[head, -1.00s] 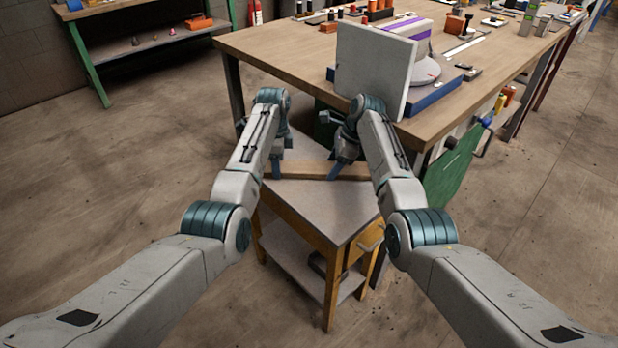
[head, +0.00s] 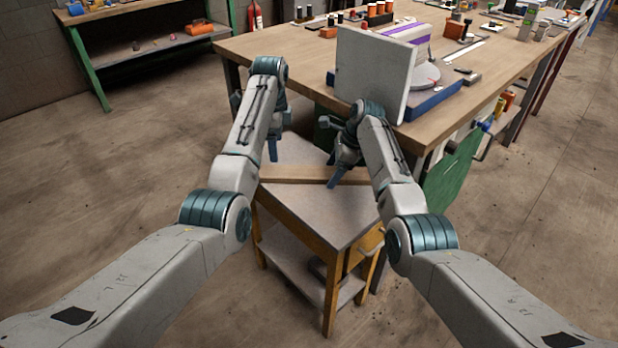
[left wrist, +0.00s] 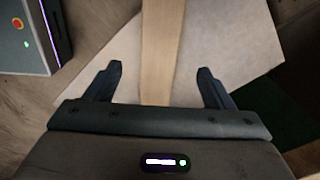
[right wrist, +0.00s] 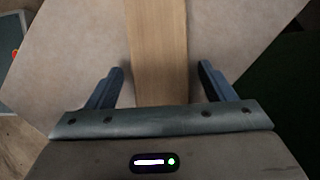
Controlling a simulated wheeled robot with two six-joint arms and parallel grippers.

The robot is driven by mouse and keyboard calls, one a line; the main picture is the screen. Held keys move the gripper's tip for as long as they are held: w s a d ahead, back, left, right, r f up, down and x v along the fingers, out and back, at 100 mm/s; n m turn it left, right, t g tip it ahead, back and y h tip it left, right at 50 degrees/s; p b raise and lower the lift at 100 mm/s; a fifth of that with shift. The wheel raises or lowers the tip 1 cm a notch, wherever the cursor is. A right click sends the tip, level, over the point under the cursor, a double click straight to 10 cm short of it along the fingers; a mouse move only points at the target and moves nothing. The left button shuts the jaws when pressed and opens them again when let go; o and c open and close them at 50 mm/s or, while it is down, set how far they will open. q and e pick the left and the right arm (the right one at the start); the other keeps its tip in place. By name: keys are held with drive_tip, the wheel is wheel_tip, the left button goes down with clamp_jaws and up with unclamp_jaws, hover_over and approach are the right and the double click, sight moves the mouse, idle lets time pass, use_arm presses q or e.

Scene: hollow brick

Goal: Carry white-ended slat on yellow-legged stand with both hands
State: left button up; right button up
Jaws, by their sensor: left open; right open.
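The slat (head: 300,174) is a plain wooden bar lying across the grey top of the yellow-legged stand (head: 335,222). Its white ends do not show; my right arm covers part of its right side. My left gripper (head: 272,150) is open above the left part of the slat. In the left wrist view the slat (left wrist: 170,45) runs between the spread fingers, with gaps on both sides. My right gripper (head: 335,174) is open over the right part. In the right wrist view the slat (right wrist: 158,45) passes between its fingers, closer to the right finger.
A large wooden workbench (head: 270,48) stands just behind the stand, with a white upright panel (head: 375,72) on its near corner. A green panel (head: 453,172) is right of the stand. Open floor lies to the left and right.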

drive_tip(key=shift+r, duration=0.3)
use_arm(q)
wheel_tip(320, 180, up, 3)
use_arm(e)
wheel_tip(320, 180, up, 9)
drive_tip(key=shift+r, duration=0.2)
drive_tip(key=shift+f, duration=0.1)
idle(0.3)
